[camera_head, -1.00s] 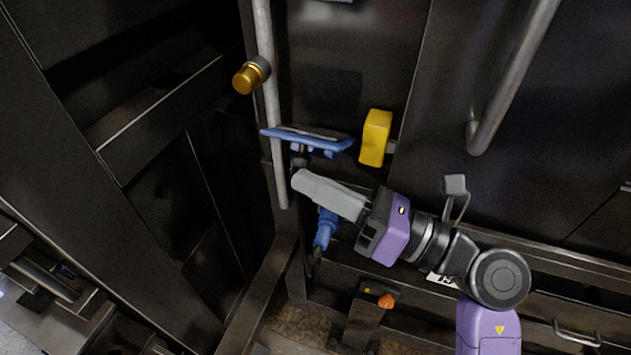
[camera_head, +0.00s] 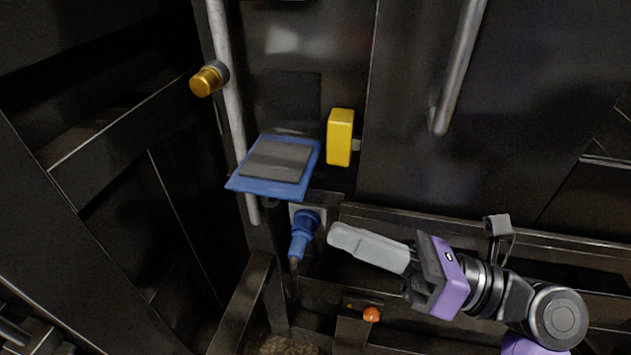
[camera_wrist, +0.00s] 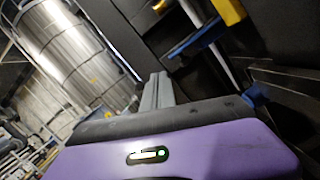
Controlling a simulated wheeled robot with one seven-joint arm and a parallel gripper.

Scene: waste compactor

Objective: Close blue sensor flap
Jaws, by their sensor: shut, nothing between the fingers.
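The blue sensor flap (camera_head: 240,184) is a blue plate with a dark grey panel on its upper face. It stands out from the dark machine wall, tilted downward, above a blue plug (camera_head: 304,232) in a socket. The flap also shows nearly edge-on in the wrist view (camera_wrist: 198,38). My gripper (camera_head: 338,236) is shut and empty, with its grey fingers pointing left. Its tips are to the right of the plug and below the flap, apart from the flap. The shut fingers also show in the wrist view (camera_wrist: 158,85). The space under the flap is partly hidden.
A yellow box (camera_head: 340,137) is on the wall just right of the flap. A vertical grey pipe (camera_head: 230,105) with a brass knob (camera_head: 206,80) runs on its left. A long handle bar (camera_head: 456,75) is at right. An orange button (camera_head: 371,314) is below.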

